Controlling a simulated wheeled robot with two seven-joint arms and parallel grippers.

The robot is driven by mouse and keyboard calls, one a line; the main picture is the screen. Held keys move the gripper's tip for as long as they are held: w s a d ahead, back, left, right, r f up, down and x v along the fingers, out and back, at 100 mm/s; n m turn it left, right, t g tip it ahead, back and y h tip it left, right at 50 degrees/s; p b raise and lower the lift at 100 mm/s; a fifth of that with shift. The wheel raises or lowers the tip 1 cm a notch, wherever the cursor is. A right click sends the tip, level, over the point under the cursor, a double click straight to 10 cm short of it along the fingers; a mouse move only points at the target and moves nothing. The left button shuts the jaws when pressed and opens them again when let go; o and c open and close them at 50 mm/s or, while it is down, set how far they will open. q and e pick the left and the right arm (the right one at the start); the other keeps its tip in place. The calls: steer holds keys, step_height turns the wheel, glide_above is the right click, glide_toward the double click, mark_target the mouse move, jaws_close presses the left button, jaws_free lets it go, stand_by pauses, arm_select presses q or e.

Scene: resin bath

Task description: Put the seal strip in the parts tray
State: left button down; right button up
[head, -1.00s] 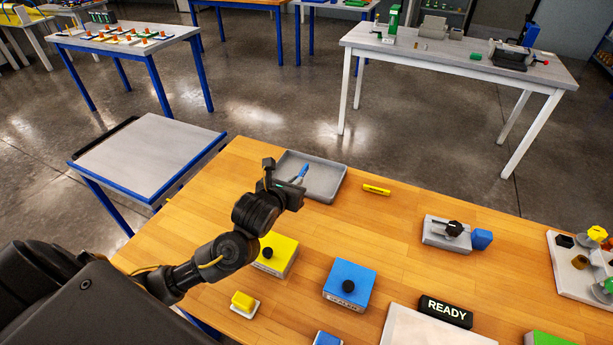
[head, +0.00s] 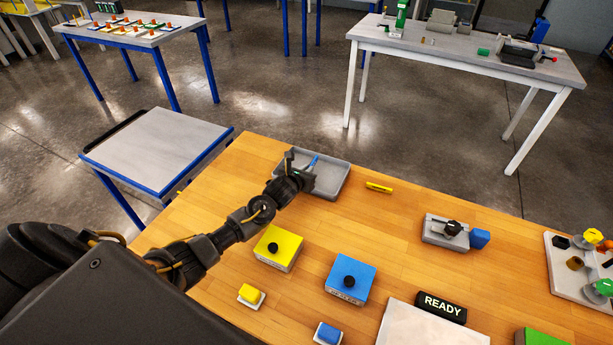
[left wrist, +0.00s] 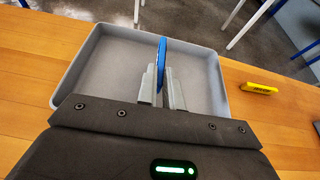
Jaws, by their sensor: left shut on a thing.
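The seal strip (left wrist: 162,57) is a thin blue piece, held on edge between the fingers of my left gripper (left wrist: 163,92). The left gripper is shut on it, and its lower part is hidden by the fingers. In the head view the strip (head: 313,163) shows just past my left gripper (head: 300,166). Both are over the grey parts tray (head: 336,186), which also fills the middle of the left wrist view (left wrist: 78,75). I cannot tell whether the strip touches the tray floor. My right gripper is not in view.
A yellow marker-like piece (head: 379,187) lies right of the tray. A yellow block (head: 279,245) and a blue block (head: 351,277), each with a black knob, stand nearer. A grey fixture (head: 445,232) is farther right. Bare wood lies between them.

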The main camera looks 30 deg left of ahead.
arm_select(q)
steer(key=shift+w+f, duration=0.15)
steer(key=shift+f, duration=0.15)
step_height(320, 180, down, 2)
steer(key=shift+f, duration=0.4)
steer(key=shift+f, duration=0.15)
steer(key=c, duration=1.5)
jaws_free()
steer(key=shift+c, duration=0.2)
